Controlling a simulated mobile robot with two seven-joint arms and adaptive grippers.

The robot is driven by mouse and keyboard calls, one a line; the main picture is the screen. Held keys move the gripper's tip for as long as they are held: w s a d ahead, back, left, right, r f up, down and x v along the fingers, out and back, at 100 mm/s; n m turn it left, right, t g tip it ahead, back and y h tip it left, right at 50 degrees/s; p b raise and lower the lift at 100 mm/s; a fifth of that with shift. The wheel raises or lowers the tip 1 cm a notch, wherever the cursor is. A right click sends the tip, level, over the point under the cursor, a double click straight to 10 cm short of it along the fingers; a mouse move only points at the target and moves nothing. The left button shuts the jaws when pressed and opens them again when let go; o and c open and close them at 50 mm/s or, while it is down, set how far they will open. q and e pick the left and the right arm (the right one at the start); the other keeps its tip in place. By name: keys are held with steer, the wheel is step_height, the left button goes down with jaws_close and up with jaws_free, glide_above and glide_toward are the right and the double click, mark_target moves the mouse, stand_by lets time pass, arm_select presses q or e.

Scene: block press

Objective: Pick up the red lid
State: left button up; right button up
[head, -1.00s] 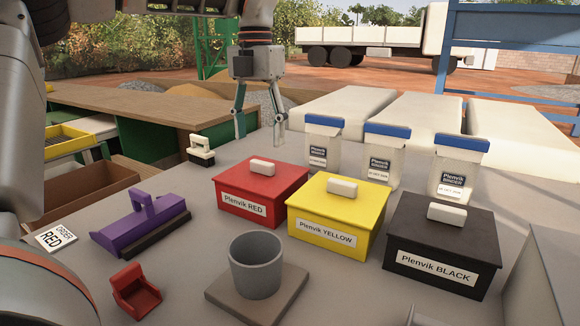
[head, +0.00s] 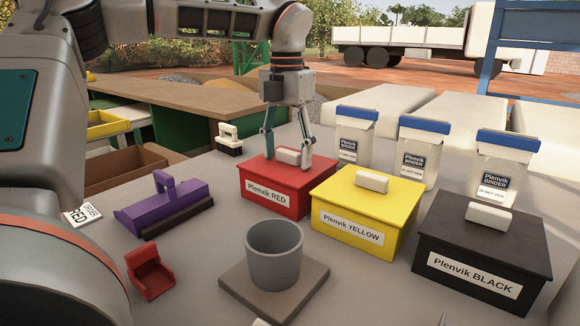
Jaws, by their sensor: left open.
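The red lid (head: 262,175) sits on the red box labelled "Plenvik RED" (head: 268,197) in the head view. A white block handle (head: 289,156) stands on top of the lid. My left gripper (head: 288,163) is open and points down, with one finger on each side of the handle. The fingertips are close to the lid's top; I cannot tell whether they touch it. My right gripper does not show.
A yellow box (head: 358,217) and a black box (head: 480,253) stand to the right. Several blue-capped binder jars (head: 424,152) stand behind. A grey cup (head: 274,254), a purple tool (head: 165,206) and a small red scoop (head: 150,273) are in front and left.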

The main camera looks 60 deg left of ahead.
arm_select(q)
steer(key=c, duration=1.2)
steer(key=shift+r, duration=0.1)
steer(key=shift+c, duration=0.2)
